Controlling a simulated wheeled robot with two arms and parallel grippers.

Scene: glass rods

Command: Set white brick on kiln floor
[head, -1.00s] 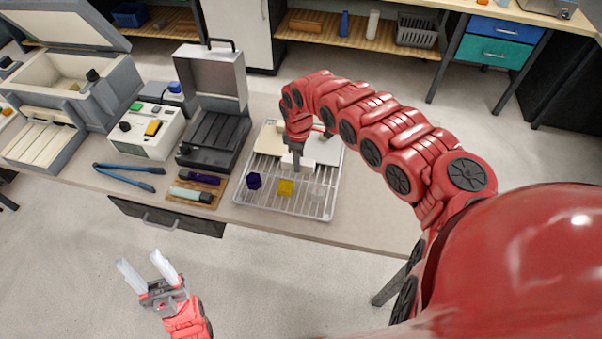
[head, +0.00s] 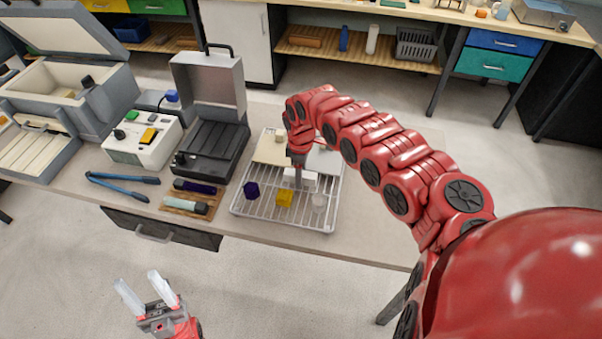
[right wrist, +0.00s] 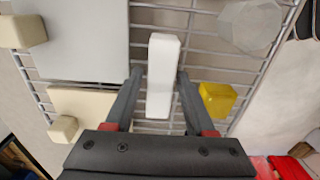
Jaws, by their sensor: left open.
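The white brick (head: 308,182) lies on the wire rack (head: 240,211). It also shows in the right wrist view (right wrist: 161,75), between the fingers of my right gripper (right wrist: 160,80). The right fingers stand apart on either side of the brick, with a gap visible at the left finger. In the head view my right gripper (head: 298,176) points down at the brick and partly hides it. My left gripper (head: 140,287) is open and empty, in front of the table over the floor. The grey kiln (head: 100,98) with cream lining stands at the far left, its lid raised. Its floor is mostly hidden.
The rack also holds a yellow block (head: 285,198), a purple piece (head: 251,190), a clear glass piece (head: 319,203) and pale slabs. A black case (head: 212,148), a white control box (head: 143,137) and blue tongs (head: 124,179) lie between rack and kiln.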

